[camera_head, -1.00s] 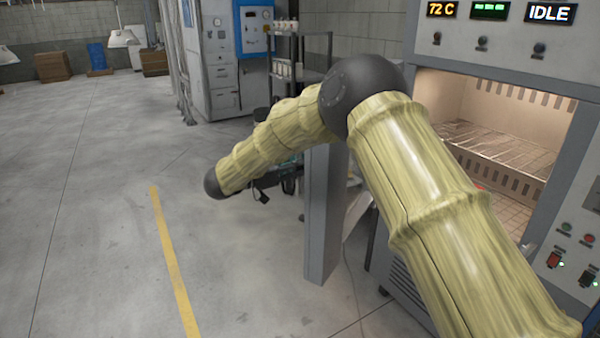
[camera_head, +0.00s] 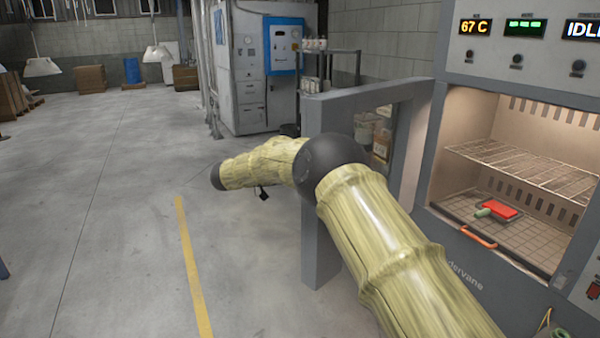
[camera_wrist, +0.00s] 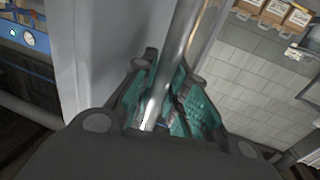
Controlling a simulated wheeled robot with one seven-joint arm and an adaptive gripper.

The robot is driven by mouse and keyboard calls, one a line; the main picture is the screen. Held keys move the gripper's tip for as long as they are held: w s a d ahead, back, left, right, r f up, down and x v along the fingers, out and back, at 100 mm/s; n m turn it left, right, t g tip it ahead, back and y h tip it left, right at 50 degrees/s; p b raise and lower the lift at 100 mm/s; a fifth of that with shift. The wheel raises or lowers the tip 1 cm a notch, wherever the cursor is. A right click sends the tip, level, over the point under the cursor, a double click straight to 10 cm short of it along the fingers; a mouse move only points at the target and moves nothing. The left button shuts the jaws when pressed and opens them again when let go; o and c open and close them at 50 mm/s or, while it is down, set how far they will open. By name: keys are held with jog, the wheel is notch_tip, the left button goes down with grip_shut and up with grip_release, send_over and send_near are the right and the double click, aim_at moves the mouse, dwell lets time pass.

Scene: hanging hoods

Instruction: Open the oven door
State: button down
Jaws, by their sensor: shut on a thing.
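The oven (camera_head: 480,245) stands at the right in the head view, its chamber exposed. Its grey door (camera_head: 318,235) with a window stands swung outward at the left side of the opening. In the wrist view, my gripper (camera_wrist: 160,95) has its teal-padded fingers closed around a metal bar handle (camera_wrist: 180,40), which runs alongside the grey door panel (camera_wrist: 90,60). In the head view my arm crosses in front of the door, and my gripper is mostly hidden.
Inside the oven are a wire rack (camera_head: 520,168) and a red item (camera_head: 490,205) with a green handle. An orange handle (camera_head: 478,237) sits at the opening's lower edge. Open floor (camera_head: 110,220) with a yellow line (camera_head: 190,260) lies left. A blue-panelled cabinet (camera_head: 250,75) and shelf stand behind.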

jog(key=shift+w+d+r, duration=0.1)
dwell(0.3)
jog(key=c, duration=1.4)
grip_release()
jog(key=shift+d, duration=0.1)
jog(key=shift+a, duration=0.25)
jog(key=shift+v, duration=3.65)
